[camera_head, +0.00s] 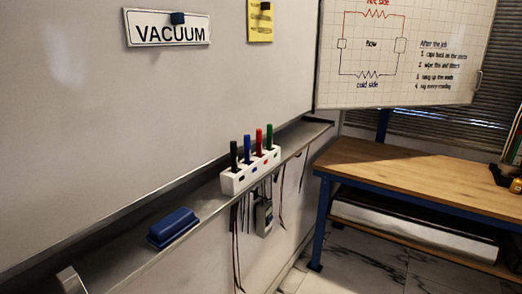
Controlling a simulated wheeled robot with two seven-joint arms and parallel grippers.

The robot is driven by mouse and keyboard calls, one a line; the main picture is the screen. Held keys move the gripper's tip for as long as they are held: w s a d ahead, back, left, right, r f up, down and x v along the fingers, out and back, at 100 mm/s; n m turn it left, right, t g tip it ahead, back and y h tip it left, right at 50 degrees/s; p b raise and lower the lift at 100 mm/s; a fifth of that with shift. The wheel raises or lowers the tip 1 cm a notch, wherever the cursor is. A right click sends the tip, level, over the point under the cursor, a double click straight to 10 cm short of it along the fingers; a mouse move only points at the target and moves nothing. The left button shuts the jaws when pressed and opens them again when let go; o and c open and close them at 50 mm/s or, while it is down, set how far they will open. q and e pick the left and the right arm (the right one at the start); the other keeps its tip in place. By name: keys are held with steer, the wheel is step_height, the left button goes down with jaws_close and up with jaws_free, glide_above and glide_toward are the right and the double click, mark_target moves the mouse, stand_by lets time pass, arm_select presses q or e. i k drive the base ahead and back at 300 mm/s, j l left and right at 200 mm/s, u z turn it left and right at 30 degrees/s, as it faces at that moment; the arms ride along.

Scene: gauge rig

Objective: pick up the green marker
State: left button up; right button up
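The green marker (269,135) stands upright in the white holder (236,183) on the whiteboard's ledge, at the right end of a row. A red marker (259,141), a blue marker (247,149) and a black marker (234,156) stand to its left in the same holder. The green marker's lower part is hidden inside the holder. Neither of my grippers can be made out in this view.
A blue eraser (173,228) lies on the ledge (125,256) left of the holder. A pale piece (71,281) shows at the bottom left; I cannot tell what it is. Cords and a grey device (263,217) hang below the holder. A wooden bench (420,180) stands at right.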

mark_target(269, 129)
steer(key=u, duration=2.15)
steer(key=z, duration=2.25)
steer(key=i+l+u, duration=1.1)
steer(key=l+u, duration=0.2)
steer(key=l, duration=0.15)
steer(key=i+l+u, duration=0.15)
steer(key=l+u, duration=0.15)
steer(key=l, duration=0.2)
